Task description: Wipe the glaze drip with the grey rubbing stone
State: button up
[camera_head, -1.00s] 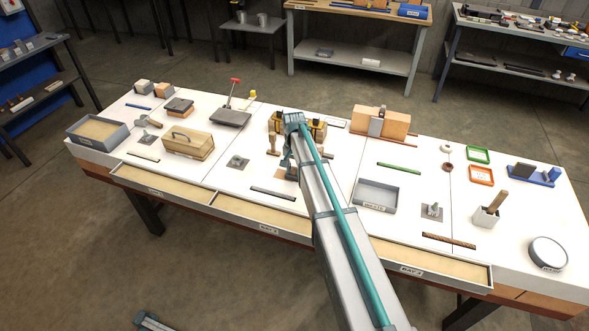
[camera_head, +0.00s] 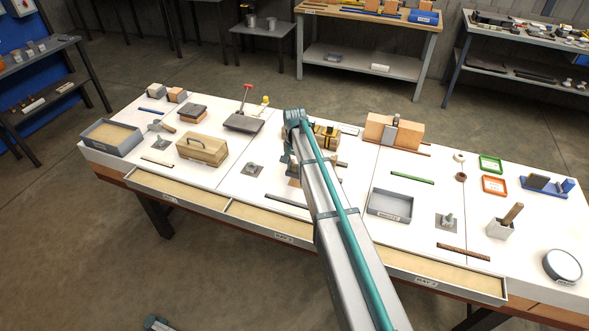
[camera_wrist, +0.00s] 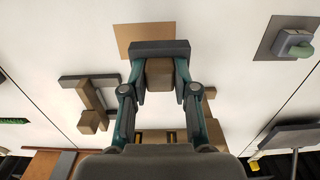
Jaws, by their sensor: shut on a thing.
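In the wrist view my gripper (camera_wrist: 160,85) is shut on a brown block-like grip. A dark grey bar, which looks like the grey rubbing stone (camera_wrist: 160,47), sits across the far end of that grip, beyond the fingertips. The bar overlaps the near edge of a flat tan square (camera_wrist: 145,30) on the white table. I cannot tell whether it touches the square. No glaze drip can be made out; the stone hides part of the square. In the head view my arm covers most of the gripper, and the tan square (camera_head: 293,182) shows beside it.
A second wooden-handled dark tool (camera_wrist: 93,118) lies left of the gripper in the wrist view. A grey plate with a knob (camera_wrist: 266,46) is at upper right, and a dark slab (camera_wrist: 288,138) at lower right. A grey tray (camera_head: 390,205) stands right of my arm. White table lies between.

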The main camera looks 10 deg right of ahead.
jog(key=shift+r+p, duration=0.75)
jog(key=shift+r, duration=1.2)
